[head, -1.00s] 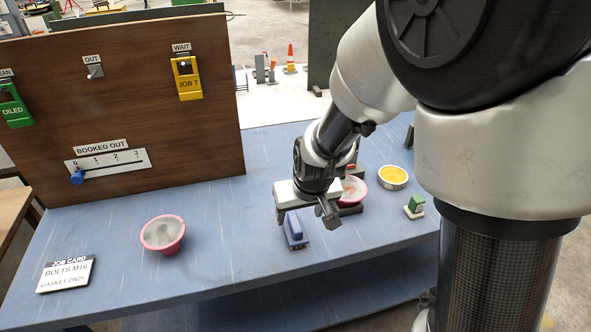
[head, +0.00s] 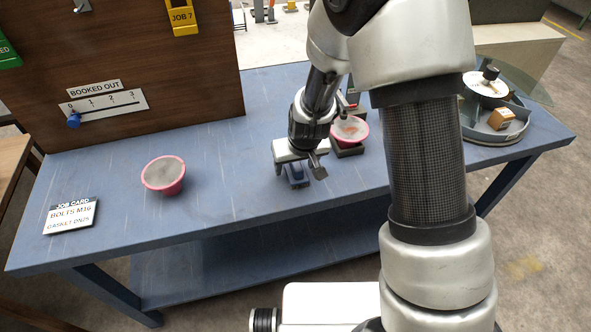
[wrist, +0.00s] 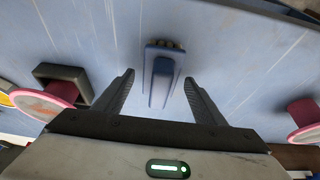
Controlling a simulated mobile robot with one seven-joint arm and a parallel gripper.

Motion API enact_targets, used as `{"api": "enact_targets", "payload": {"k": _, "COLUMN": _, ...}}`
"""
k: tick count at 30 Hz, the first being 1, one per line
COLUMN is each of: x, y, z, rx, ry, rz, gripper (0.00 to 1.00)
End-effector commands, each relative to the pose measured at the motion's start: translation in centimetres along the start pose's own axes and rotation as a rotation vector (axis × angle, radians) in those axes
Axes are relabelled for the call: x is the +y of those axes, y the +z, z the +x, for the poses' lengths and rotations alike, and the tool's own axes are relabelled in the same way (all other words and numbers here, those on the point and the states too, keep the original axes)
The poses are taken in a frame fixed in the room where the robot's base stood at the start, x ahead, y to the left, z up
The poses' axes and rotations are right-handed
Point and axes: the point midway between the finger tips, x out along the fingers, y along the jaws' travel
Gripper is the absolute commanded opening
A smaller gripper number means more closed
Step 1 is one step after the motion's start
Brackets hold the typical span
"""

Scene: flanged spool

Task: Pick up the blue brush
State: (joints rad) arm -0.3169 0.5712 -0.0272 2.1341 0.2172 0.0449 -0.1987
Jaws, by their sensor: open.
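The blue brush (wrist: 162,80) lies on the blue table, seen from above in the wrist view between the two fingers of my gripper (wrist: 158,85). Clear gaps show on both sides of it, so the fingers do not touch it. In the head view the brush (head: 296,180) shows just below my gripper (head: 299,172), partly hidden by it. My gripper is open, points down and holds nothing.
A job card (head: 71,216) lies at the left. A wooden board (head: 150,60) stands at the back.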

Motion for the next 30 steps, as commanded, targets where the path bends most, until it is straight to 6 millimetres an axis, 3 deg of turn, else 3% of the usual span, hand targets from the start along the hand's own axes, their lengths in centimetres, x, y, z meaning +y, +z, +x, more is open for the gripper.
{"api": "enact_targets", "payload": {"k": 4, "x": 0.0, "y": 0.0, "z": -0.1, "rx": 0.001, "ry": 0.0, "rz": 0.0, "gripper": 0.64}}
{"api": "enact_targets", "payload": {"k": 12, "x": 0.0, "y": 0.0, "z": -0.1, "rx": 0.001, "ry": 0.0, "rz": 0.0, "gripper": 0.18}}
{"api": "enact_targets", "payload": {"k": 21, "x": -0.1, "y": -0.3, "z": -0.6, "rx": 0.004, "ry": 0.0, "rz": -0.001, "gripper": 0.17}}
{"api": "enact_targets", "payload": {"k": 30, "x": 0.0, "y": -2.6, "z": -5.8, "rx": 0.006, "ry": 0.001, "rz": -0.001, "gripper": 0.17}}
